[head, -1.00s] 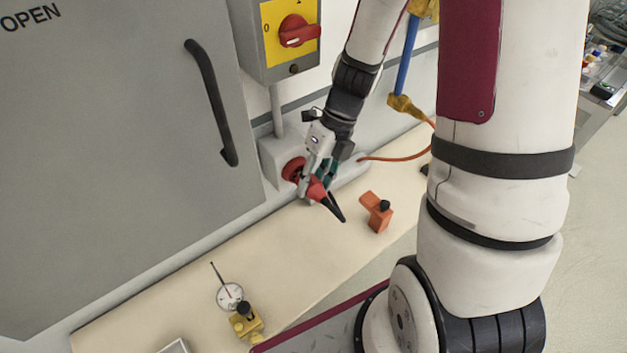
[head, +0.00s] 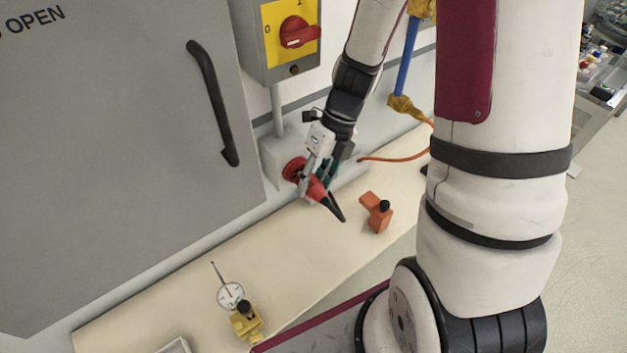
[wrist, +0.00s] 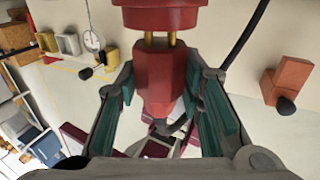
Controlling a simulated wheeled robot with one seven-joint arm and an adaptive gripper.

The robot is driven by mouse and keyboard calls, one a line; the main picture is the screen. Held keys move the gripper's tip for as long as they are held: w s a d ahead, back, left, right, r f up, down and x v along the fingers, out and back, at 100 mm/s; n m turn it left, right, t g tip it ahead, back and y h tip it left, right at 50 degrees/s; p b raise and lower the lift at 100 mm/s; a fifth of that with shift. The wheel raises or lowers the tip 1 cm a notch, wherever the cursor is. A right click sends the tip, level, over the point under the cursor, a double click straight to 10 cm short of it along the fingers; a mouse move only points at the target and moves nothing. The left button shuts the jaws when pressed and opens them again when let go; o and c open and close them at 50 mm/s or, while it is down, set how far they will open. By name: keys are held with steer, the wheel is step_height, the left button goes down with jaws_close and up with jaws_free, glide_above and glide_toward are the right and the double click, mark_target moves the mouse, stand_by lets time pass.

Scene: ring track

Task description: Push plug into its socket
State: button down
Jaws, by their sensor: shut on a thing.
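The red plug (head: 318,190), with a black tapered tail, is in my gripper (head: 315,178) in the head view. In the wrist view my gripper (wrist: 161,88) has a finger on each side of the plug body (wrist: 160,75) and is shut on it. The round red socket (head: 292,169) is on a pale box low on the wall; it fills the top of the wrist view (wrist: 158,15). Two brass pins (wrist: 160,39) show in a short gap between plug and socket. The plug faces the socket, roughly in line. Whether the pin tips are inside is hidden.
An orange block with a black knob (head: 377,212) stands on the bench (head: 290,270), right of the plug. A dial gauge on a yellow base (head: 240,310) is at the front left. A grey cabinet door (head: 110,150) is left; a red rotary switch (head: 298,31) is above.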

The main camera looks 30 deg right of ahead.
steer(key=shift+w+a, duration=0.15)
steer(key=shift+w, duration=0.5)
steer(key=c, duration=1)
jaws_free()
steer(key=v, duration=1.2)
